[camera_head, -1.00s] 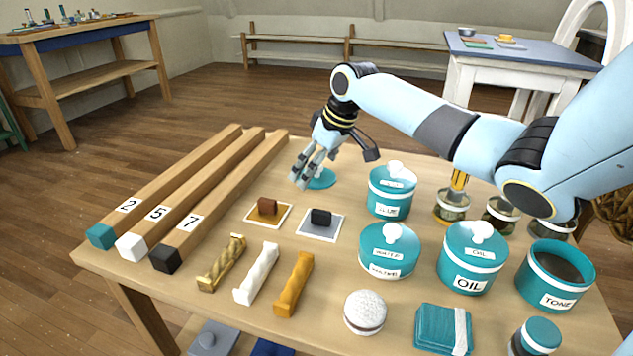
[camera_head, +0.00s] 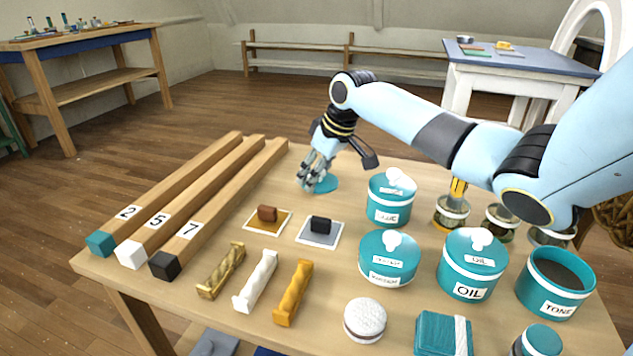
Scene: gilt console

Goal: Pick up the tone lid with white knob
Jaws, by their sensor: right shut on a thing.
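The tone lid (camera_head: 326,184) is a flat teal disc lying on the table behind the small square samples. My right gripper (camera_head: 309,184) is over its left part, fingers pointing down and closed around the place of the knob. The white knob is hidden by the fingers. The lid looks level and at table height; I cannot tell whether it is lifted. The open TONE jar (camera_head: 557,283) stands without a lid at the right front, dark inside. My left gripper is not in view.
Lidded teal jars, the GLUE jar (camera_head: 389,201), the WATER jar (camera_head: 387,260) and the OIL jar (camera_head: 472,267), stand right of the lid. Numbered wooden bars (camera_head: 205,205) lie at the left. Small glass jars (camera_head: 452,212) stand under my right forearm.

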